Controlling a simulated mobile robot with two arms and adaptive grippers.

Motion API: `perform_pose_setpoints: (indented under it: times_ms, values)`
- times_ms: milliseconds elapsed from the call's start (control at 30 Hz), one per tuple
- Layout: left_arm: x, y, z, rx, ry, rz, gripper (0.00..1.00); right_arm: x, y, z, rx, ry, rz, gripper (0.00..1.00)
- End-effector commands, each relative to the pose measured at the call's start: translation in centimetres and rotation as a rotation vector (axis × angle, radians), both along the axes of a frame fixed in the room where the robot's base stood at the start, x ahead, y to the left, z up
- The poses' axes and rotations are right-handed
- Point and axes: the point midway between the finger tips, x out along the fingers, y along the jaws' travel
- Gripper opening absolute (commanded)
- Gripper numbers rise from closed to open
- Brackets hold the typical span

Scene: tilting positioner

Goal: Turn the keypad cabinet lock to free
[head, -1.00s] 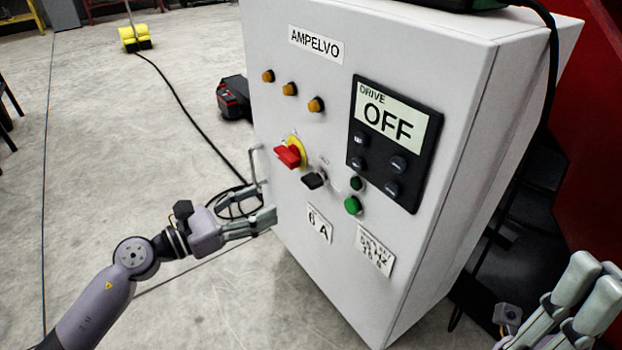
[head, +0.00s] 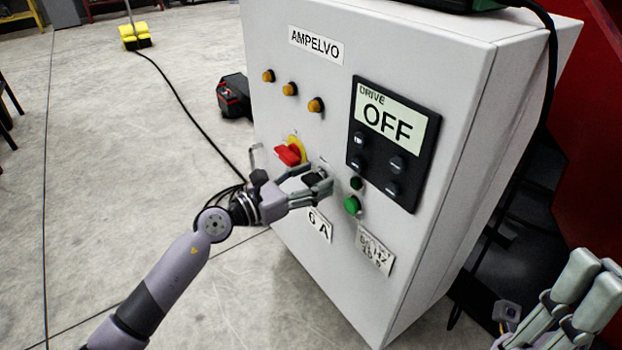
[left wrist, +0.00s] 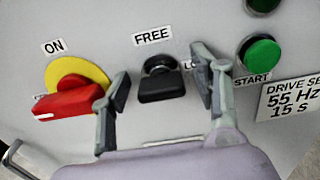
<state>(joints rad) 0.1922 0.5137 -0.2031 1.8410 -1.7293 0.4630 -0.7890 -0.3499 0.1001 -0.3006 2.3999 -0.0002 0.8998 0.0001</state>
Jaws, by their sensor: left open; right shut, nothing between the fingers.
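The keypad cabinet (head: 300,225) is a pale grey box with a dark keypad panel (head: 383,180) whose display reads DRIVE OFF. The lock is a black knob (left wrist: 163,87) in the left wrist view, below a FREE label (left wrist: 154,36); a label starting "LO" to its right is partly hidden by a finger. My left gripper (left wrist: 160,93) is open, with its fingers on either side of the black knob; contact cannot be told. In the head view, my left gripper (head: 318,182) partly covers the knob. My right gripper (head: 585,300) is shut and empty at the lower right.
A red rotary switch (left wrist: 72,103) on a yellow disc, labelled ON, is close to the left finger. A green START button (left wrist: 261,54) is close on the right. A door handle (head: 256,158) is at the cabinet's left edge. Several amber lamps (head: 290,89) sit above.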

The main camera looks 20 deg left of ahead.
Motion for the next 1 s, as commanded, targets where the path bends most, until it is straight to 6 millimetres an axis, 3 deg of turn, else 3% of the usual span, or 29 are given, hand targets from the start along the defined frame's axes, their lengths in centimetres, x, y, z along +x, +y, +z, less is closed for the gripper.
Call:
perform_pose_setpoints:
  times_ms: [167,800,1000]
  values:
    - [-0.02,0.02,-0.01,0.000,0.000,0.000,0.51,0.00,0.00,0.00,0.000,0.000,0.000,0.00]
    - [-0.04,0.04,-0.01,-0.001,0.001,0.000,0.08,0.00,-0.01,-0.01,0.000,0.000,-0.001,0.00]
    - [-0.04,0.05,0.04,-0.008,0.008,0.000,0.08,0.01,-0.02,0.19,0.000,0.000,-0.001,0.00]
